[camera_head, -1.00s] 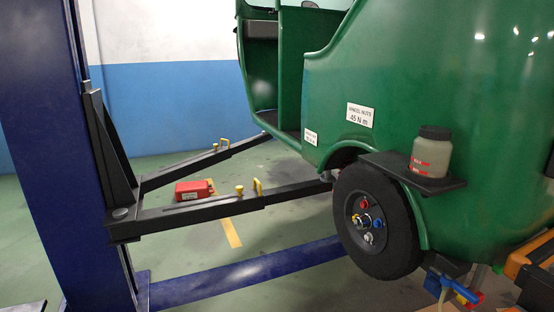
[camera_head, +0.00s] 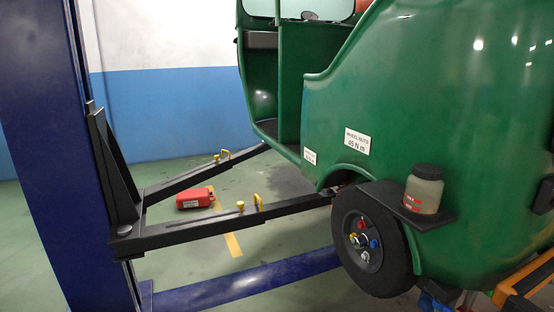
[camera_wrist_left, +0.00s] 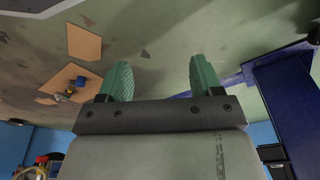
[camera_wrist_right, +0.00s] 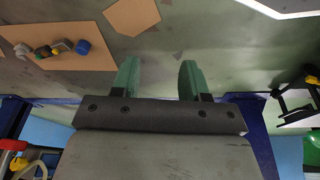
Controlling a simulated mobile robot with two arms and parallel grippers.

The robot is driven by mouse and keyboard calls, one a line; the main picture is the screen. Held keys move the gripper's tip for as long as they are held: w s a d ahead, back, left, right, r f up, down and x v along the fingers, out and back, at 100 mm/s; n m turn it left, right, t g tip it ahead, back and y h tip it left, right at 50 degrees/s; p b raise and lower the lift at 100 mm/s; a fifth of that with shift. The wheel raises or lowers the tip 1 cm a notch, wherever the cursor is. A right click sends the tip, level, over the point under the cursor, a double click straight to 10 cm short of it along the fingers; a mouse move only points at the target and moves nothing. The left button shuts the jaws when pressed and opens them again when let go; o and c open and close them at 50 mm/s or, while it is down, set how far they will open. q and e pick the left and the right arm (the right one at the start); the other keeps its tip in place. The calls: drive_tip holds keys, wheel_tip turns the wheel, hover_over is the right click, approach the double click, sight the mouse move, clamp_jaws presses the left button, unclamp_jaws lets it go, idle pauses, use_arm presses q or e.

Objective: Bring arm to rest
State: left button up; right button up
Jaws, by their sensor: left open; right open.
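My left gripper (camera_wrist_left: 160,80) shows in the left wrist view with its two green fingers apart and nothing between them. My right gripper (camera_wrist_right: 158,80) shows in the right wrist view, also with its green fingers apart and nothing between them. Neither gripper is seen in the head view. The green rickshaw (camera_head: 440,110) stands at the right of the head view, with its wheel (camera_head: 372,240) showing coloured nuts. A jar (camera_head: 424,188) stands on a small dark shelf above the wheel.
A blue lift post (camera_head: 50,150) stands at the left, with black lift arms (camera_head: 200,230) reaching under the rickshaw. A red box (camera_head: 195,198) lies on the floor between them. Brown sheets (camera_wrist_right: 60,45) with small parts lie in the right wrist view.

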use_arm(q)
drive_tip(key=s+a+f+p, duration=0.1)
drive_tip(key=s+f+p, duration=0.3)
drive_tip(key=s, duration=0.5)
drive_tip(key=s+a+f+g+p, duration=0.1)
drive_tip(key=s+f+p, duration=0.3)
drive_tip(key=s+p, duration=0.5)
drive_tip(key=shift+a+g, duration=0.3)
drive_tip(key=shift+a, duration=0.3)
use_arm(e)
drive_tip(key=s+d+f, duration=0.1)
drive_tip(key=s+f, duration=0.3)
drive_tip(key=s, duration=0.5)
drive_tip(key=s+d+f+g, duration=0.1)
drive_tip(key=s+f, duration=0.3)
drive_tip(key=s, duration=0.5)
drive_tip(key=shift+s+d+g, duration=0.15)
drive_tip(key=shift+d+g, duration=0.15)
drive_tip(key=shift+d, duration=0.3)
use_arm(q)
drive_tip(key=shift+s, duration=0.1)
